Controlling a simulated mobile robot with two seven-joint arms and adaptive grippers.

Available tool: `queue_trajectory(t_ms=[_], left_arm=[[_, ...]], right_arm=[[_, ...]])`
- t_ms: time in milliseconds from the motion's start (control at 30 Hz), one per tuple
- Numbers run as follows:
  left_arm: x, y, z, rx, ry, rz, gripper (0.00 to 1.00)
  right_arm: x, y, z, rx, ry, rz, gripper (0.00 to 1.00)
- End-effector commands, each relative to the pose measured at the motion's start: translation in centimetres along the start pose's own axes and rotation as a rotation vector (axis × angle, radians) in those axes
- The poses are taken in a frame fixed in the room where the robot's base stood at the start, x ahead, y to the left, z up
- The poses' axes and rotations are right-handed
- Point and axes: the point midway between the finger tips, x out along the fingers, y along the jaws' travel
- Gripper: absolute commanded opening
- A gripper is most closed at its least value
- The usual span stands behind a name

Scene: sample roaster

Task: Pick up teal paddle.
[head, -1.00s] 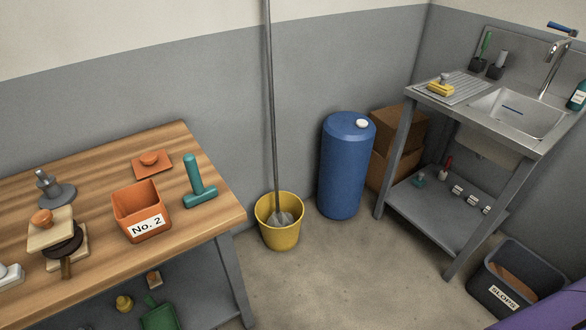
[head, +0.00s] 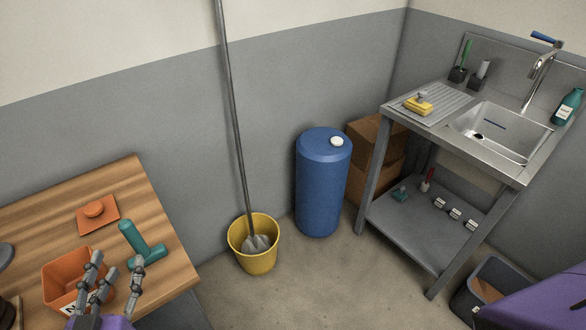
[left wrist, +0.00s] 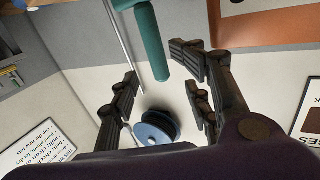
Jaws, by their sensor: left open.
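The teal paddle (head: 148,256) is on the wooden workbench near its right edge, its cylindrical handle sticking up and leaning left from a flat foot. My left gripper (head: 117,264) is open and empty, low at the front of the bench, on the camera side of the paddle and in front of the orange bin (head: 58,270). In the left wrist view the teal handle (left wrist: 152,45) comes down from the top, its end between the spread fingers (left wrist: 160,78); I see no contact. The right gripper is not in view.
A yellow bucket (head: 254,260) with a mop stands right of the bench. A blue drum (head: 321,185) and steel sink stand (head: 420,235) are farther right. Open floor lies between.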

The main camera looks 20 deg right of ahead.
Motion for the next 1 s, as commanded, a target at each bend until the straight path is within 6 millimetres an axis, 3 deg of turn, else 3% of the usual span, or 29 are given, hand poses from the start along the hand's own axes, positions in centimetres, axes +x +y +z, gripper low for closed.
queue_trajectory(t_ms=[67, 267, 700, 1000], left_arm=[[0.4, -0.2, -1.4, 0.004, 0.029, 0.001, 0.43], [1.9, -0.2, -1.5, -0.043, 0.039, 0.004, 0.43], [7.7, 0.1, -2.2, -0.042, 0.038, 0.004, 0.43], [8.4, 0.2, -1.8, -0.041, 0.033, 0.005, 0.43]], right_arm=[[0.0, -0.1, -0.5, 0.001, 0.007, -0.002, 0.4], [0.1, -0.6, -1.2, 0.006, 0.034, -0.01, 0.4], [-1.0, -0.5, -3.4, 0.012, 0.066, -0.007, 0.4], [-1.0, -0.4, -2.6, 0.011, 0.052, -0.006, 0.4]])
